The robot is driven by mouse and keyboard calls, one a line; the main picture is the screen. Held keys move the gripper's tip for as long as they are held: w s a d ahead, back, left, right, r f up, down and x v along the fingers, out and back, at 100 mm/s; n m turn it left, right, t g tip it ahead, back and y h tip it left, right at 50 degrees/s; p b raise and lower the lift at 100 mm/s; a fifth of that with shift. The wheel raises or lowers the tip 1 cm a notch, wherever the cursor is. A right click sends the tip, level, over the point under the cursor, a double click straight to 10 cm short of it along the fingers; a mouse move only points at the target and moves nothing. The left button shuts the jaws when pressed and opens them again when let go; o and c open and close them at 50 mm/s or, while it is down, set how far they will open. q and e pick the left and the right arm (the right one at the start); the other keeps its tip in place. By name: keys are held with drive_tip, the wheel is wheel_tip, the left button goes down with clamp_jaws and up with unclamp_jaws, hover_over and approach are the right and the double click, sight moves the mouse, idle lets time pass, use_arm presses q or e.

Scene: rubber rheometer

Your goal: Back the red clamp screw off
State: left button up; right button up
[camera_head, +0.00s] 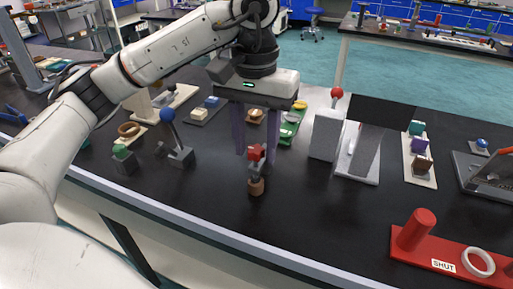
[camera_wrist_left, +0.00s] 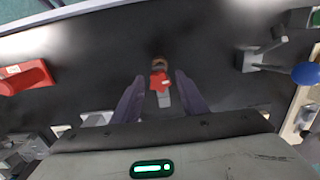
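The red clamp screw (camera_head: 256,151) has a red head on a small grey body, with a brown round piece (camera_head: 256,187) in front of it on the black bench. In the left wrist view the red screw (camera_wrist_left: 159,81) is near the middle, with the brown piece (camera_wrist_left: 158,63) beyond it. My left gripper (camera_head: 255,158) points down over it, its two purple fingers apart on either side of the red head. In the left wrist view the open fingers (camera_wrist_left: 159,88) show a gap on each side of the screw. My right gripper is not in view.
A blue-knobbed lever (camera_head: 168,116) and a green-knobbed block (camera_head: 122,153) stand to the left. A grey machine with a red ball knob (camera_head: 337,93) stands to the right. A red base marked SHUT (camera_head: 443,263) is at front right. The bench's front edge is close.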

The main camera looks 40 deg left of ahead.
use_arm(q)
drive_tip(key=c, duration=0.9)
drive_tip(key=n, duration=0.4)
drive_tip(key=shift+n, duration=0.4)
drive_tip(key=n, duration=0.4)
drive_tip(key=shift+p, duration=0.35)
drive_tip(key=shift+n, duration=0.3)
drive_tip(key=n, duration=0.4)
drive_tip(key=shift+s+n, duration=0.1)
drive_tip(key=shift+n, duration=0.2)
